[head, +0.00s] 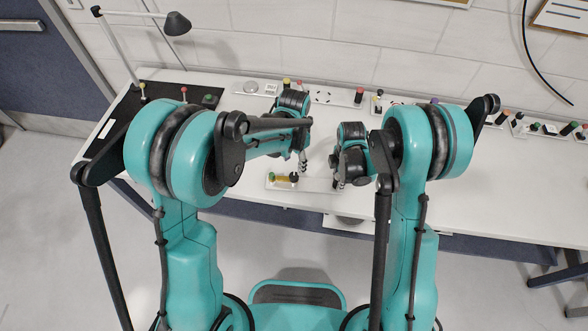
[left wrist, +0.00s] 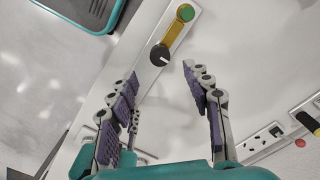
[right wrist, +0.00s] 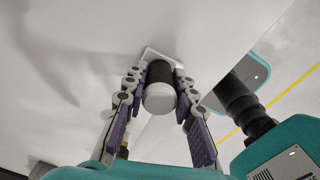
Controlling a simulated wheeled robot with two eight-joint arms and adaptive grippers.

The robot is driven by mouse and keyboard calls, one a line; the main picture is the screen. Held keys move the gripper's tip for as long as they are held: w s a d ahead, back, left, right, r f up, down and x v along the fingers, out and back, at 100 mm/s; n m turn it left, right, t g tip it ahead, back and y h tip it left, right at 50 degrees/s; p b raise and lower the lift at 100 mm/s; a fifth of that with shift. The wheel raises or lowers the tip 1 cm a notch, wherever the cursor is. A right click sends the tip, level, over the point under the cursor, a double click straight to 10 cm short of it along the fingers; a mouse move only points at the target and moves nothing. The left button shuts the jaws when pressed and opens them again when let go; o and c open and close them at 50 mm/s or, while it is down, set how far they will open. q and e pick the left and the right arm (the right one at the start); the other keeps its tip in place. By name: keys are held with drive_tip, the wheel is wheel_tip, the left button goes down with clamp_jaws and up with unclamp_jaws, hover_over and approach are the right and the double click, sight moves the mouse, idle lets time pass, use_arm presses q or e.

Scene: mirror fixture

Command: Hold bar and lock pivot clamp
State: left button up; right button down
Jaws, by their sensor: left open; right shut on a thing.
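The fixture plate (head: 318,186) lies near the front edge of the white table. On its left part are a yellow clamp arm (head: 282,178) with a green end and a black knob (head: 294,177). In the left wrist view the black knob (left wrist: 160,54) has a white mark, and the yellow arm (left wrist: 175,35) runs from beside it to the green end (left wrist: 185,13). My left gripper (left wrist: 160,72) is open and empty, pointed at the knob and apart from it. My right gripper (right wrist: 161,78) is shut on a dark upright bar (right wrist: 160,73) with a pale round end.
A dark mat (head: 130,125) with a lamp (head: 177,24) lies at the back left. Small coloured knobs and sockets line the table's back edge, including a red-topped one (head: 359,95). The table right of my right arm is mostly clear.

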use_arm(q)
drive_tip(key=shift+r, duration=2.2)
use_arm(e)
drive_tip(key=c, duration=1.2)
unclamp_jaws()
drive_tip(key=shift+o, duration=0.2)
